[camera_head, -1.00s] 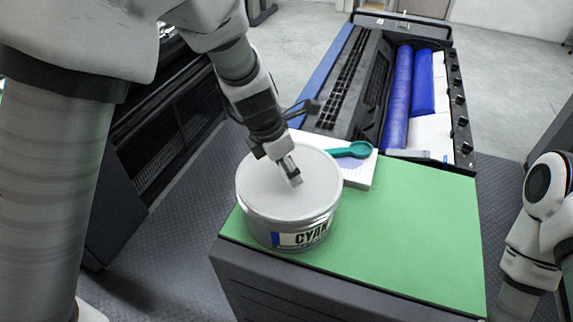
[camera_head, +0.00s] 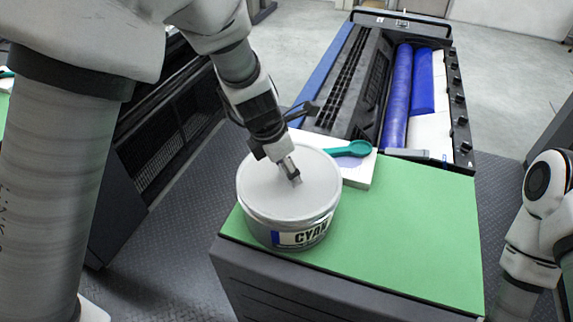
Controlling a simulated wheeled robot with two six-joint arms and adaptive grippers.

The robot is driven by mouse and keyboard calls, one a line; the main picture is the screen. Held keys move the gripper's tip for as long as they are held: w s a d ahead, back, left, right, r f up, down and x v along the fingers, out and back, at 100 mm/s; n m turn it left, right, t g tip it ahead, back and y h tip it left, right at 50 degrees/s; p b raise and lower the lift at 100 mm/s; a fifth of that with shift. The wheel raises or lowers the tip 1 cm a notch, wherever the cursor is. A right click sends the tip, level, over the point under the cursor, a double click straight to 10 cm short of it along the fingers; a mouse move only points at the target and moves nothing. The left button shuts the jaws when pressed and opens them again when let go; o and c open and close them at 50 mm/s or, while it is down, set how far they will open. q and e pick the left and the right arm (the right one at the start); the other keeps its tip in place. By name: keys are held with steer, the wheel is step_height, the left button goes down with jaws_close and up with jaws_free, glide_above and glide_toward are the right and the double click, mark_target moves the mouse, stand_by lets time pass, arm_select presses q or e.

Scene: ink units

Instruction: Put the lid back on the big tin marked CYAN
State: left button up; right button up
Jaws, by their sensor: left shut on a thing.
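The big tin (camera_head: 262,228) marked CYAN stands upright near the left edge of the green mat. The grey lid (camera_head: 270,195) lies over the top of the tin and looks level; I cannot tell whether it is pressed fully down. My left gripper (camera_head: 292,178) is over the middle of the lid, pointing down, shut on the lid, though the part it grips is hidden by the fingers. My right arm shows at the right edge, but its gripper is out of view.
A teal scoop (camera_head: 350,149) lies on a white pad (camera_head: 360,175) behind the tin. The green mat (camera_head: 410,230) is clear to the right. Behind stands an ink unit with blue rollers (camera_head: 398,95).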

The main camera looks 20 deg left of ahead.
stand_by(0.3)
arm_select(q)
steer(key=o, duration=1.4)
steer(key=shift+o, duration=0.2)
step_height(320, 180, up, 3)
steer(key=p, duration=0.2)
steer(key=shift+p, duration=0.4)
steer(key=shift+r, duration=2.05)
jaws_close()
